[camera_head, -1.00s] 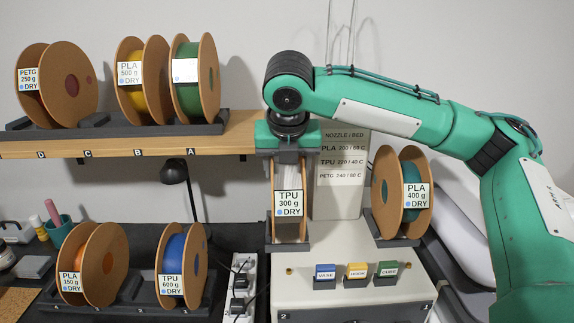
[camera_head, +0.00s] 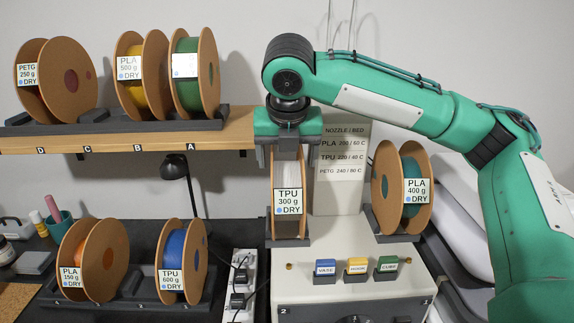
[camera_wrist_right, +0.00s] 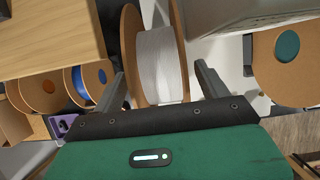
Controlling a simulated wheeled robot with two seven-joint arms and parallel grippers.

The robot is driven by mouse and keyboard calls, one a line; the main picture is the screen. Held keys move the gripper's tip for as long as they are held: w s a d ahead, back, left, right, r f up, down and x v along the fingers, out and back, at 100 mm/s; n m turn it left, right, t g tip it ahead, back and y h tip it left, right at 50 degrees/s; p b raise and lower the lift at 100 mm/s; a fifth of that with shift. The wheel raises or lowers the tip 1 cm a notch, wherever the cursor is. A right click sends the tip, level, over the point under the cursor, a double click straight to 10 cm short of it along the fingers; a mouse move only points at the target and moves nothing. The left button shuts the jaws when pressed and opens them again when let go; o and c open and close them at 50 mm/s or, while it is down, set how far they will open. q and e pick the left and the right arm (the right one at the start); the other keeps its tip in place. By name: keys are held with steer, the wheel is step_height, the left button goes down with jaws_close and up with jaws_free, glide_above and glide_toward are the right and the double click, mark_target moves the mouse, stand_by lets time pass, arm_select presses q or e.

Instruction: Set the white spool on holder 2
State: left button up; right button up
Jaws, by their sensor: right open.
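The white spool (camera_head: 289,166), with a card reading TPU 300 g DRY, stands upright on the left holder of the machine, above the mark 2 (camera_head: 283,311). In the right wrist view its white winding (camera_wrist_right: 161,65) shows between brown flanges. My right gripper (camera_head: 288,158) points down over the spool's top. It is open, with one finger on each side of the spool. In the right wrist view the fingers (camera_wrist_right: 162,82) stand apart from the flanges, with small gaps. My left gripper is out of view.
A teal spool (camera_head: 385,187) stands on the holder to the right. The wooden shelf (camera_head: 225,133) with several spools is close on the left. Orange (camera_head: 117,260) and blue spools (camera_head: 172,248) stand on a lower rack. Three small coloured tags (camera_head: 357,266) sit on the machine front.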

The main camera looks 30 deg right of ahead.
steer(key=v, duration=1)
steer(key=shift+r, duration=0.25)
stand_by(0.3)
